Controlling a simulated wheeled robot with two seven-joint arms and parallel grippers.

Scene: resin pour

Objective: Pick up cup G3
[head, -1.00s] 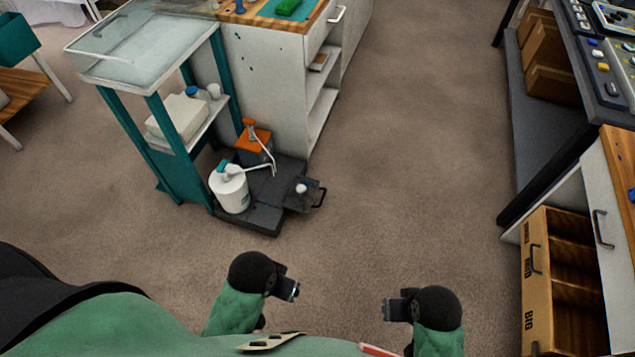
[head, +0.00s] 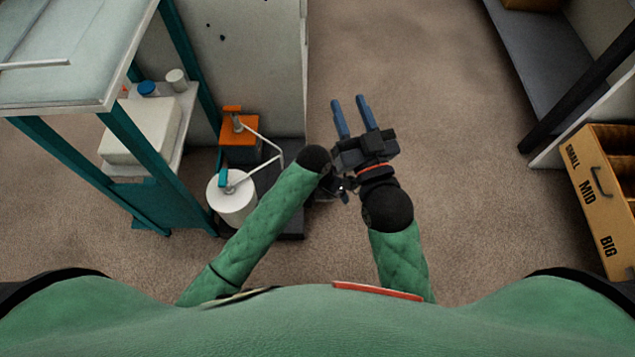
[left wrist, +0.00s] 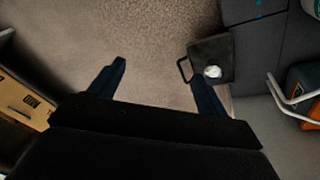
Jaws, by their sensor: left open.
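No label G3 is readable, so I cannot tell which thing is cup G3. A small white round thing (left wrist: 212,72) sits on a dark square plate (left wrist: 207,50) with a wire handle in the left wrist view. A small white cup (head: 176,80) stands on the cart's shelf in the head view. My left gripper (left wrist: 158,72) is open and empty, pointing at the floor, with one finger close to the plate's edge in the picture. In the head view it is mostly hidden. My right gripper (head: 352,104) is open and empty, over the carpet.
A white canister with a pump (head: 232,200) and an orange-topped container (head: 240,133) stand beside my left arm. The teal-framed cart (head: 155,155) is at left. A labelled drawer box (head: 600,195) is at right. Carpet (head: 450,130) is clear between.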

